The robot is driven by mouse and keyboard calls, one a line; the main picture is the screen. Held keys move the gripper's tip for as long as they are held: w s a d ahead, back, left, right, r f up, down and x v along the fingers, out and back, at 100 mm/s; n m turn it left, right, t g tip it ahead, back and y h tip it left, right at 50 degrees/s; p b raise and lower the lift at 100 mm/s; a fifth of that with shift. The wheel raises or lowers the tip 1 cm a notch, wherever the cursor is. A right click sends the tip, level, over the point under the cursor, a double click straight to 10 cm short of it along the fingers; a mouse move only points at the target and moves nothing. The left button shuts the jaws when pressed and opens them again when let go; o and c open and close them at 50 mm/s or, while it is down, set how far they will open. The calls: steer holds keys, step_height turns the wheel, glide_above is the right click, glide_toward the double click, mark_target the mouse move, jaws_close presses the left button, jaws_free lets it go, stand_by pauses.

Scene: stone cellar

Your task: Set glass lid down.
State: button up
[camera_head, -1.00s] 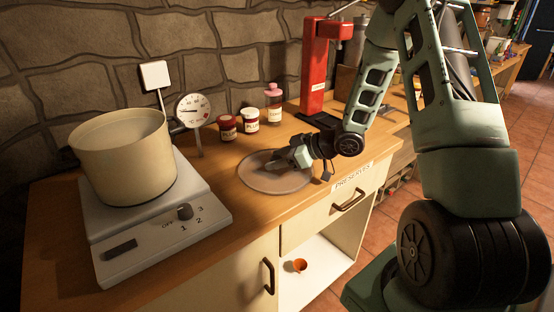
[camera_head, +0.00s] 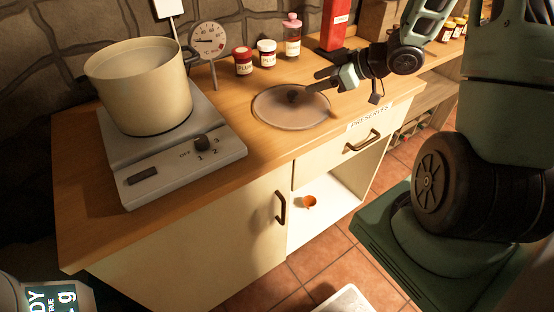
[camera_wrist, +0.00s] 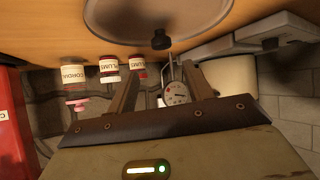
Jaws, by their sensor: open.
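The round glass lid (camera_head: 285,112) lies flat on the wooden worktop, right of the hot plate, with its dark knob (camera_head: 292,96) on top. It also shows in the wrist view (camera_wrist: 120,14), its knob (camera_wrist: 161,40) beyond the fingers. My gripper (camera_head: 316,80) is open and empty, beside and a little above the lid, to the right of the knob. In the wrist view the two fingers stand apart with nothing between them but background. The cream pot (camera_head: 150,110) stands uncovered on the white hot plate (camera_head: 190,160), with pale contents.
A dial thermometer (camera_head: 208,40) stands behind the hot plate. Two small jars (camera_head: 243,62) and a pink-topped bottle (camera_head: 292,40) stand behind the lid. A red device (camera_head: 335,22) is at the back. The worktop's front left (camera_head: 85,215) is clear. A small orange pot (camera_head: 309,202) sits in the open shelf below.

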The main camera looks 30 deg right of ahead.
steer(key=a+r+g+h, duration=0.3)
steer(key=a+h, duration=0.1)
steer(key=a, duration=1.2)
steer(key=s+a+g, duration=0.2)
steer(key=s+a, duration=0.2)
steer(key=s, duration=0.4)
steer(key=s+a+r+g, duration=0.1)
steer(key=s+a+g, duration=0.1)
steer(key=s+a, duration=0.3)
steer(key=s+a+g+h, duration=0.1)
steer(key=s+a, duration=0.4)
steer(key=s, duration=0.6)
steer(key=shift+r+g, duration=0.3)
steer(key=shift+g, duration=0.5)
steer(key=shift+s, duration=0.1)
